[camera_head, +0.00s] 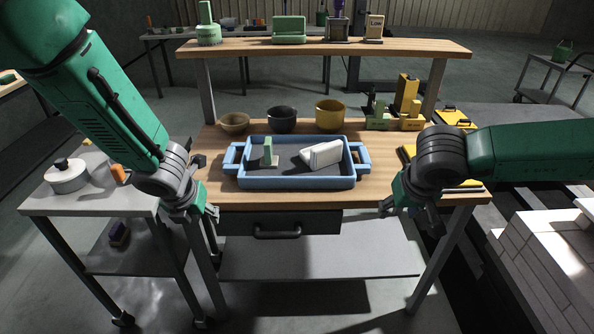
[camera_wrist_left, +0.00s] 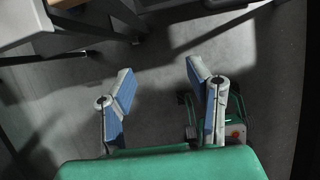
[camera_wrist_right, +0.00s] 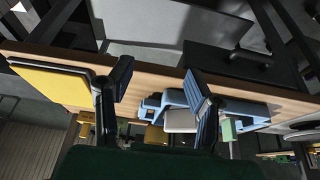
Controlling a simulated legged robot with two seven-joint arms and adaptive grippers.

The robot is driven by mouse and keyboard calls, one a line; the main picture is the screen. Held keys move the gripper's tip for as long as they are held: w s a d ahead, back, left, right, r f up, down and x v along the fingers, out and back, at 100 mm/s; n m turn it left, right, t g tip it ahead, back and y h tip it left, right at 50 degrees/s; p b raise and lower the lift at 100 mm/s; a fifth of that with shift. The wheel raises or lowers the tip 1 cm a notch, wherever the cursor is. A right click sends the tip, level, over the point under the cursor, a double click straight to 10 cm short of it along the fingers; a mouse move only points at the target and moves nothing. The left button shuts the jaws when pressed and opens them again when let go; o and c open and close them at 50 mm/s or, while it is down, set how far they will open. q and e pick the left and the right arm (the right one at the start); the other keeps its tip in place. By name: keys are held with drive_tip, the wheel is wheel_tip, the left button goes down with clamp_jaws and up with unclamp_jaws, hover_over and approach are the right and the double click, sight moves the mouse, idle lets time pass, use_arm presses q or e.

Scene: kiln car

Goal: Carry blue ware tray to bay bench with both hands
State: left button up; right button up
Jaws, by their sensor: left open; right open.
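The blue ware tray (camera_head: 297,183) sits on the wooden bench top (camera_head: 380,190) in the head view. It has a handle at each short end and holds a white block (camera_head: 321,155) and a small green-and-grey piece (camera_head: 268,152). My left gripper (camera_head: 208,222) is open and empty, left of and below the tray, in front of the bench. In the left wrist view its fingers (camera_wrist_left: 160,88) have only floor between them. My right gripper (camera_head: 410,215) is open and empty, right of the tray near the bench's front edge. The tray (camera_wrist_right: 240,107) also shows beyond its fingers in the right wrist view.
A tan bowl (camera_head: 234,123), a dark bowl (camera_head: 282,119) and a yellow bowl (camera_head: 330,115) stand behind the tray. Green and yellow blocks (camera_head: 406,103) stand at the back right. A grey side cart (camera_head: 100,202) with a white pot (camera_head: 66,176) is at left. Pale bricks (camera_head: 560,255) are at right.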

use_arm(q)
drive_tip(key=shift+r, duration=0.1)
use_arm(e)
drive_tip(key=v, duration=0.8)
drive_tip(key=shift+r, duration=0.35)
drive_tip(key=shift+w, duration=0.1)
use_arm(q)
drive_tip(key=shift+s, duration=0.1)
